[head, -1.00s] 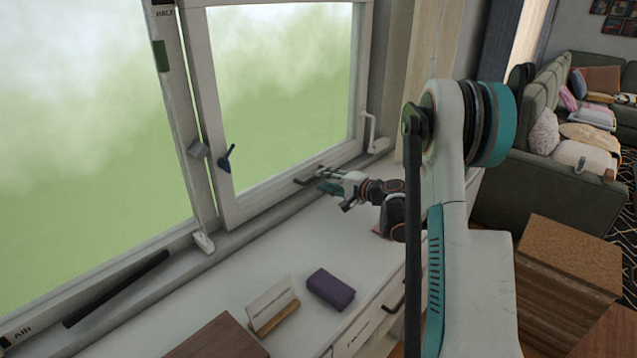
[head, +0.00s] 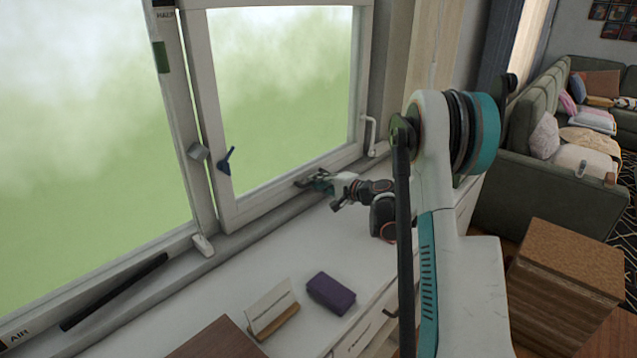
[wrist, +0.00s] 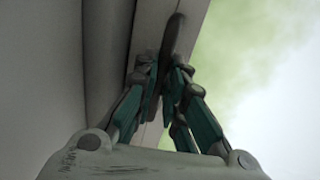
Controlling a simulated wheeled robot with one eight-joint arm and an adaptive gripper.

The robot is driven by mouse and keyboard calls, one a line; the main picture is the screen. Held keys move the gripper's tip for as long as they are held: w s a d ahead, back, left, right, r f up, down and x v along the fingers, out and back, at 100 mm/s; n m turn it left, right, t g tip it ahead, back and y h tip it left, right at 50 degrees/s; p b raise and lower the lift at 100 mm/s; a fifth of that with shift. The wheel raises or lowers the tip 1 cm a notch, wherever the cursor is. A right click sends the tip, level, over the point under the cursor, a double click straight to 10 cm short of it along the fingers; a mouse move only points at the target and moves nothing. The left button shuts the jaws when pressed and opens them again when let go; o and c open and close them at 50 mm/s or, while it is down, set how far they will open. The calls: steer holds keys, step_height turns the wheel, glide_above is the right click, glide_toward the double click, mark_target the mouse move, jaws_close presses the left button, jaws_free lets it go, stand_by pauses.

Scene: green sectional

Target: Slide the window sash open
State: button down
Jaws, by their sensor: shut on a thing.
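The white-framed window sash (head: 262,204) stands on the right side of the window, with green haze behind its glass. A dark bar handle (head: 303,183) sits on its bottom rail. My gripper (head: 318,183) is at this handle, low on the sash. In the wrist view my gripper (wrist: 166,82) is shut on the dark handle (wrist: 173,38), with the teal fingers on either side of it. The handle's part between the fingers is mostly hidden.
A black rod (head: 115,292) lies along the sill track at left. A white crank (head: 371,135) is at the right frame. A wooden box (head: 565,270) stands right.

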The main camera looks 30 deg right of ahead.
step_height(320, 180, up, 21)
steer(key=p, duration=0.9)
steer(key=c, duration=1.7)
jaws_free()
steer(key=shift+f, duration=0.1)
steer(key=shift+o, duration=0.2)
steer(key=v, duration=1.2)
